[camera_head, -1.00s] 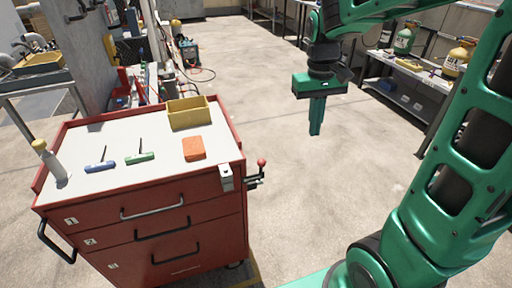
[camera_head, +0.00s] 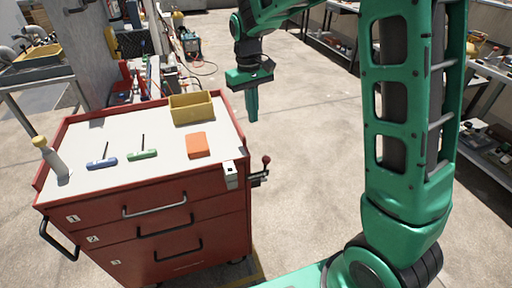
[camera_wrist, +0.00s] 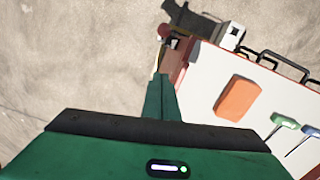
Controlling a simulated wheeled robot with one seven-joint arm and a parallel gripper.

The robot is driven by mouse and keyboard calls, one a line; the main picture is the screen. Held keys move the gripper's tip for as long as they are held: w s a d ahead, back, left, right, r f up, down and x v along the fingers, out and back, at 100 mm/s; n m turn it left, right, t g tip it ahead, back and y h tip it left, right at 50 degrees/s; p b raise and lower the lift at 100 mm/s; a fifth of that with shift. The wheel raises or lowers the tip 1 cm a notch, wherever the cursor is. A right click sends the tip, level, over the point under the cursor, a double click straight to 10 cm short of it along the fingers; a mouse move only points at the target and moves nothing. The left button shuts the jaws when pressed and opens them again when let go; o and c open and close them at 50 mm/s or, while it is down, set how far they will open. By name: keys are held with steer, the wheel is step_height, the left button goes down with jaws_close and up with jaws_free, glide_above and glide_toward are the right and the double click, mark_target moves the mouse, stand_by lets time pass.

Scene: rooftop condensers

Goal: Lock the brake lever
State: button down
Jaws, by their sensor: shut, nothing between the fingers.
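The brake lever (camera_head: 266,165) has a red knob and sticks out from the right side of the red tool cart (camera_head: 205,262), near its front right corner. It also shows in the wrist view (camera_wrist: 164,32), beyond my fingertips and beside the cart's edge. My gripper (camera_head: 253,119) is shut and empty, pointing down to the right of the cart, above and behind the lever in the head view. In the wrist view my closed fingers (camera_wrist: 160,80) are apart from the lever. A grey bracket (camera_head: 259,179) is beside the lever, its details too small to tell.
On the cart top are a yellow bin (camera_head: 191,109), an orange block (camera_head: 198,146), blue (camera_head: 103,162) and green (camera_head: 142,155) T-handle tools and a bottle (camera_head: 52,160). A small white box (camera_head: 230,172) is on the front corner.

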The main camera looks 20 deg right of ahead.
steer(key=shift+d, duration=0.1)
steer(key=s+d+f, duration=0.1)
steer(key=s+f, duration=0.3)
steer(key=f, duration=0.6)
steer(key=shift+s+d+f, duration=0.15)
steer(key=shift+f, duration=0.2)
